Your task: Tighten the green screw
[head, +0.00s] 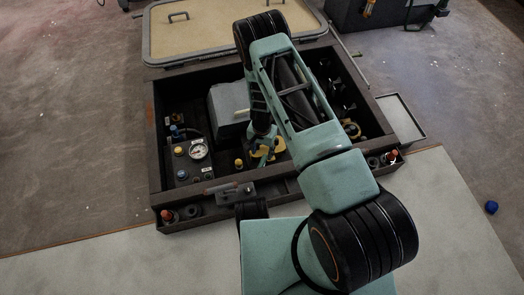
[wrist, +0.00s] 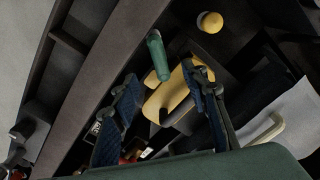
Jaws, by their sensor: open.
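A green cylindrical piece (wrist: 158,57), which looks like the green screw, shows in the wrist view. It lies between and just beyond the fingertips of my gripper (wrist: 160,76). The two dark fingers stand apart on either side of it, and I cannot tell that either touches it. A yellow part (wrist: 168,96) lies behind and below the green piece. In the head view my gripper (head: 262,146) reaches down into the dark open box (head: 158,130).
A yellow knob (wrist: 209,22) stands near the green piece. In the head view a gauge (head: 199,151) and a grey block (head: 230,104) sit inside the box. Its front edge bears red-topped posts (head: 168,215). The lid (head: 225,30) lies open behind.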

